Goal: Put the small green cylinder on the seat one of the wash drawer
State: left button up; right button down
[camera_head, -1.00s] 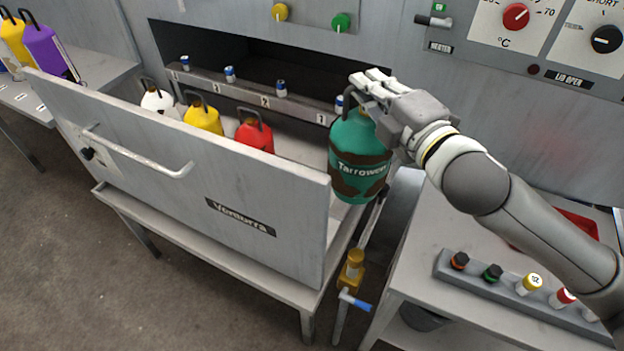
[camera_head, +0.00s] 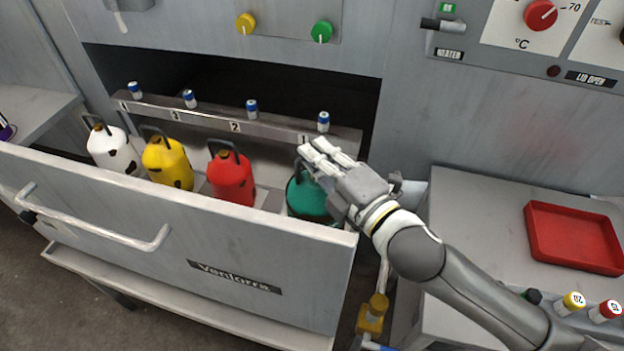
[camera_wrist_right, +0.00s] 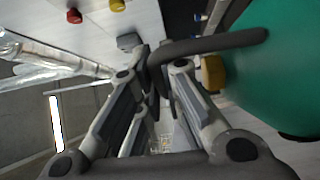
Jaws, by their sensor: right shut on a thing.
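The green cylinder (camera_head: 307,197) is in the wash drawer (camera_head: 180,218) at its right end, by the seat marked 1. Its lower part is hidden behind the drawer's front wall, so I cannot tell whether it rests on the seat. My right gripper (camera_head: 312,160) is shut on its dark handle. In the right wrist view the handle (camera_wrist_right: 215,42) passes between the fingers (camera_wrist_right: 160,75), with the green body (camera_wrist_right: 280,75) at the right. My left gripper is not in view.
Red (camera_head: 231,178), yellow (camera_head: 168,163) and white (camera_head: 113,149) cylinders stand in the drawer to the left. Blue-capped fittings line the numbered rail (camera_head: 214,119) behind. A table with a red tray (camera_head: 573,238) is on the right.

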pick_arm(q)
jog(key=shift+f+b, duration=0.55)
jog(key=shift+b, duration=0.05)
pick_arm(e)
jog(key=w+a+f, duration=0.2)
jog(key=w+f, duration=0.9)
jog(key=w, duration=0.1)
jog(key=shift+a+f, duration=0.35)
jog(key=shift+f, duration=0.1)
jog(key=c, duration=2)
grip_release()
jog(key=shift+f, duration=0.35)
jog(key=shift+c, duration=0.2)
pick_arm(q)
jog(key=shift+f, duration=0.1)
pick_arm(e)
jog(key=o, duration=0.4)
jog(key=shift+o, duration=0.2)
jog(key=shift+r, duration=0.2)
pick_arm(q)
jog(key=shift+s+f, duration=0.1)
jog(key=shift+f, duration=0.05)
pick_arm(e)
jog(key=shift+v, duration=3.8)
